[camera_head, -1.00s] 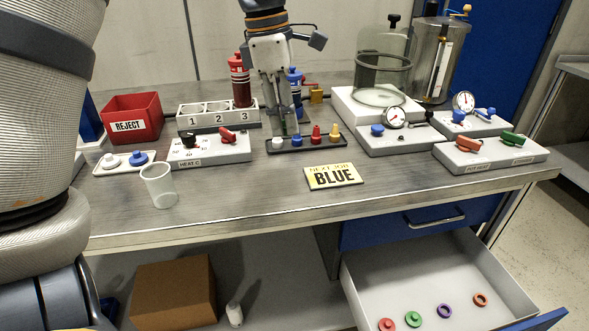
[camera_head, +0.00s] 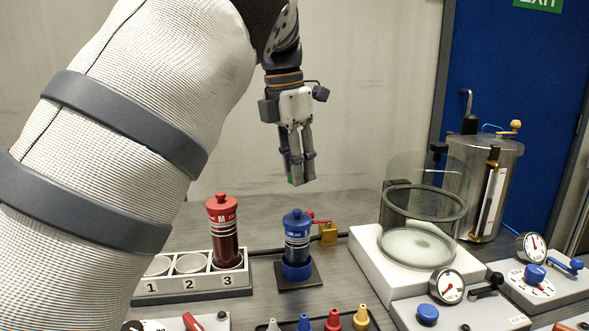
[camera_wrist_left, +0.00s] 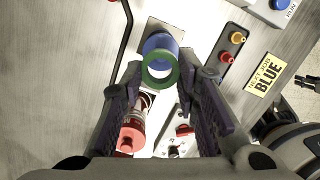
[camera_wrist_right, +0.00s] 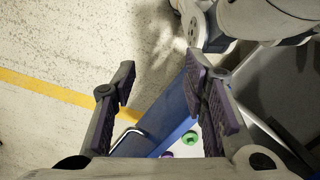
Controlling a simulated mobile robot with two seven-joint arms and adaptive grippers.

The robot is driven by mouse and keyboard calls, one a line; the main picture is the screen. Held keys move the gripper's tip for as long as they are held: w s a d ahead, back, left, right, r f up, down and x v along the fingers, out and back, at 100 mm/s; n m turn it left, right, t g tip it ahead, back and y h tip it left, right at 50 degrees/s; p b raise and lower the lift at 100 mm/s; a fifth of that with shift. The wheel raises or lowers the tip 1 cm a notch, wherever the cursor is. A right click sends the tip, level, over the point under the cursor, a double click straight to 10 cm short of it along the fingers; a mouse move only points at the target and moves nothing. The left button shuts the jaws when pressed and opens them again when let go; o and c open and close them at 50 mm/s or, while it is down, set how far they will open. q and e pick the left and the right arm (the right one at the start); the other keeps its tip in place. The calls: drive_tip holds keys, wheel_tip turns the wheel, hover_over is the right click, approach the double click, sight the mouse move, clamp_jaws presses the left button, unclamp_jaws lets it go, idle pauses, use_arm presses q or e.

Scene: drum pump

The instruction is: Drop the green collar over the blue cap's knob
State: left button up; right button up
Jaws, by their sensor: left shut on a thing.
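My left gripper (camera_head: 299,178) is shut on the green collar (camera_wrist_left: 161,84) and holds it in the air above the blue-capped bottle (camera_head: 297,238). In the head view only a sliver of green shows beside the fingers. The bottle stands upright on a dark square plate; its blue cap (camera_head: 297,220) has a small knob on top (camera_head: 296,212). In the left wrist view the collar overlaps the blue bottle (camera_wrist_left: 158,43) from above, with blue showing through its hole. A clear gap separates gripper and knob in the head view. My right gripper (camera_wrist_right: 163,95) is open and empty.
A red-capped bottle (camera_head: 223,232) stands in slot 3 of the white rack (camera_head: 190,282), left of the blue one. A glass chamber (camera_head: 424,215) stands farther right. My left arm hides the left side.

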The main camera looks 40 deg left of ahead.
sight(297, 211)
use_arm(q)
drive_tip(key=shift+s+d+f, duration=0.1)
drive_tip(key=shift+s+f, duration=0.05)
drive_tip(key=shift+f, duration=2.45)
drive_tip(key=shift+f, duration=1.1)
idle(0.7)
drive_tip(key=o, duration=1.2)
drive_tip(key=shift+r, duration=3.5)
